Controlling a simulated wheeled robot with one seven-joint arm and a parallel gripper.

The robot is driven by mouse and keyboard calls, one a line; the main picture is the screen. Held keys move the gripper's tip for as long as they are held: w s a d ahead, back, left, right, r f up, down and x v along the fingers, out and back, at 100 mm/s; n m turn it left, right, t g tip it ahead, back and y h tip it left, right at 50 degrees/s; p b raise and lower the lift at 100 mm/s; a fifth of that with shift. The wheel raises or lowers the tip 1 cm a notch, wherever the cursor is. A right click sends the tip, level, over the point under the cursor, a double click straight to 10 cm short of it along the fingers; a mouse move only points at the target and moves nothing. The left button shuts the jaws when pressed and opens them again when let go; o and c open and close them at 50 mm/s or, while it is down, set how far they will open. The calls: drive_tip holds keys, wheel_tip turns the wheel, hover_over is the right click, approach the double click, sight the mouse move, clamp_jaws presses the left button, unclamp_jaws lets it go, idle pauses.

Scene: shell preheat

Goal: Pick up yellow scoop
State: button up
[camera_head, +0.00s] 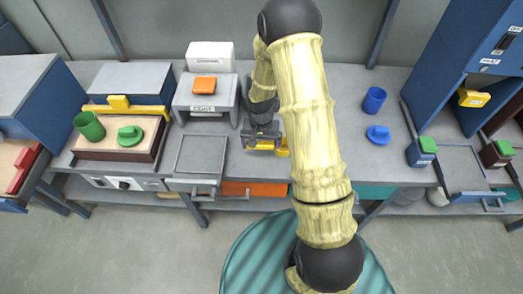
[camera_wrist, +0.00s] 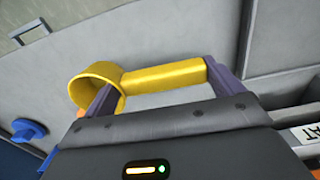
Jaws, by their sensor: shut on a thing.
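The yellow scoop (camera_head: 283,148) shows beside and below my gripper (camera_head: 263,137) over the bench, partly hidden by the gripper and my arm. In the wrist view the yellow scoop (camera_wrist: 168,75) lies crosswise between the two fingers of my gripper (camera_wrist: 160,78), its round cup at the left and its handle running right. The left finger is at the cup and the right finger is at the handle's far end. My gripper is shut on the scoop. I cannot tell whether the scoop is clear of the bench top.
A grey tray (camera_head: 202,154) and a labelled box with an orange block (camera_head: 204,84) stand to the left. A blue cup (camera_head: 374,99) and blue lid (camera_head: 378,134) are to the right. Bare bench top lies around the blue pieces.

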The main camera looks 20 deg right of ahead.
sight(261, 143)
drive_tip(key=shift+r, duration=1.95)
